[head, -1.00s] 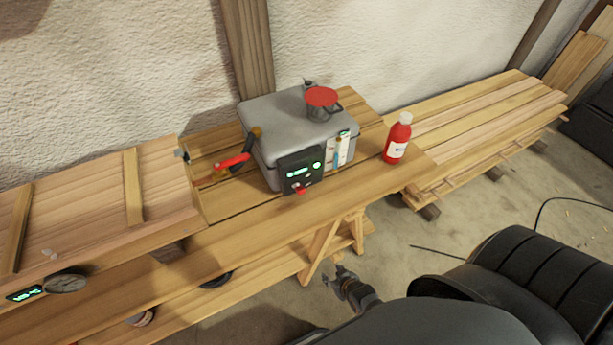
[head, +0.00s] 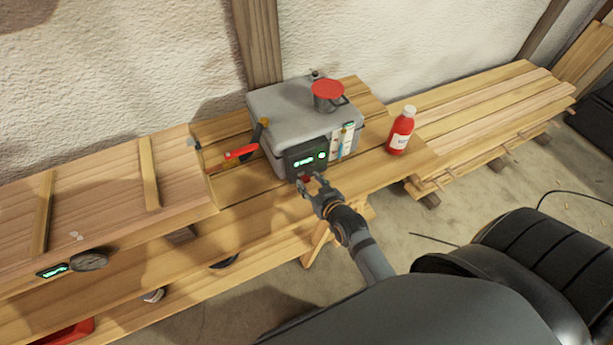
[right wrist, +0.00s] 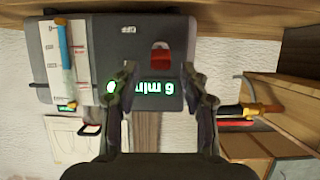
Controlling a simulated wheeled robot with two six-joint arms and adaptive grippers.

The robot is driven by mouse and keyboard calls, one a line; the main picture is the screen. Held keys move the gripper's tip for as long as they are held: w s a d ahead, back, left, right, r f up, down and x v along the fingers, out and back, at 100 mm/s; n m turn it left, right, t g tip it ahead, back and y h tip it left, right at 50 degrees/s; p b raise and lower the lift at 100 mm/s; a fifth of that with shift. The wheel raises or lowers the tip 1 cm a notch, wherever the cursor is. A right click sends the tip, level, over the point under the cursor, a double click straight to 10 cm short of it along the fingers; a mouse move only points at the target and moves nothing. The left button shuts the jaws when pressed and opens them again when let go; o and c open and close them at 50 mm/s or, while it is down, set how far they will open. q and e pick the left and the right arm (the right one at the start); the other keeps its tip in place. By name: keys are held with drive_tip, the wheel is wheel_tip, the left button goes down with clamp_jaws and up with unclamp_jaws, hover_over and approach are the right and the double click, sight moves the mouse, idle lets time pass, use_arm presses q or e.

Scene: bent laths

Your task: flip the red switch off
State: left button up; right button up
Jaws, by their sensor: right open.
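The red switch (head: 305,178) sits low on the front of a dark control box (head: 294,160) with a green lit display, fixed to a grey lidded box (head: 285,107) on the bench. My right gripper (head: 312,181) is open and empty, its fingertips close in front of the switch and partly covering it. In the right wrist view, which looks upside down, the switch (right wrist: 160,57) shows between and just beyond the open fingertips (right wrist: 159,72). I cannot tell whether they touch. The display partly shows behind the fingers. My left gripper is out of view.
A red bottle (head: 400,132) stands right of the box. A red-topped pot (head: 328,97) sits on the lid. A white gauge strip (head: 341,142) is on the box's front. A red-handled clamp (head: 240,152) is at left. Stacked planks (head: 480,110) lie at right.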

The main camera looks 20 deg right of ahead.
sight(307, 179)
drive_tip(key=shift+x, duration=1.55)
clamp_jaws()
